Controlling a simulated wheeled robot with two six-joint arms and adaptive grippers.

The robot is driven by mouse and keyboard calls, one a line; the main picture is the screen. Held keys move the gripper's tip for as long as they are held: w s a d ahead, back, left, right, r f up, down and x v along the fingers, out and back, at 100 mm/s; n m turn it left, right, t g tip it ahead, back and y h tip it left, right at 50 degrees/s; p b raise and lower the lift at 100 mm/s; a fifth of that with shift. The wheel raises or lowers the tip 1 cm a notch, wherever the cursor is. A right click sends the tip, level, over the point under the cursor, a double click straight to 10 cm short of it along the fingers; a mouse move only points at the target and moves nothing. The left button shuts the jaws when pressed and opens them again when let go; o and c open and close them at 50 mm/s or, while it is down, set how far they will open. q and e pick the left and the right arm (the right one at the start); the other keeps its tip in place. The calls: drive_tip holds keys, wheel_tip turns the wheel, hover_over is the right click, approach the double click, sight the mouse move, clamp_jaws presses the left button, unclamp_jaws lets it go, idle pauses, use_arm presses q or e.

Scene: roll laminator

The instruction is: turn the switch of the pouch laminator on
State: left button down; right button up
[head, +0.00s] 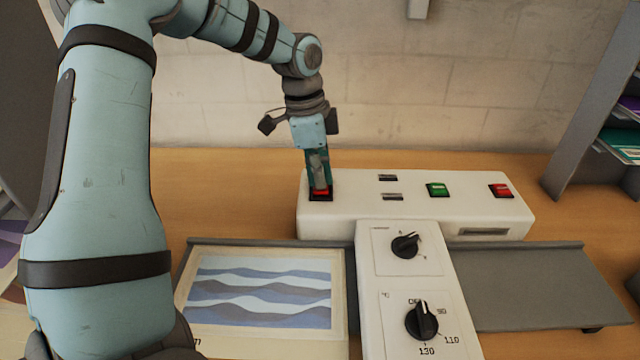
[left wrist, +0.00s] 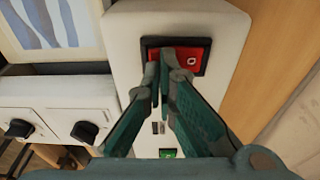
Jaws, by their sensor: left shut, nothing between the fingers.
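The laminator (head: 345,215) is a white unit on the wooden table. At the left end of its top is a red rocker switch in a black frame, and the switch (left wrist: 192,62) shows a white round mark in the left wrist view. My left gripper (head: 320,188) is shut and empty, pointing down with its fingertips at this switch. In the left wrist view its fingertips (left wrist: 166,55) overlap the switch's left part; they look to be touching it, but the contact is partly hidden. My right gripper is not in view.
On the laminator are a green switch (head: 437,190), another red switch (head: 501,190), a small dial (head: 405,245) and a temperature dial (head: 422,320). A wavy blue picture (head: 262,290) lies on the left tray. The right tray (head: 530,285) is bare. A shelf (head: 595,120) stands at right.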

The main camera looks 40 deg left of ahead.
use_arm(q)
drive_tip(key=shift+f+b, duration=0.35)
drive_tip(key=shift+f, duration=0.05)
wheel_tip(320, 180, up, 7)
drive_tip(key=p, duration=0.7)
drive_tip(key=shift+r, duration=0.15)
drive_tip(key=shift+a+f, duration=0.1)
drive_tip(key=shift+f, duration=0.1)
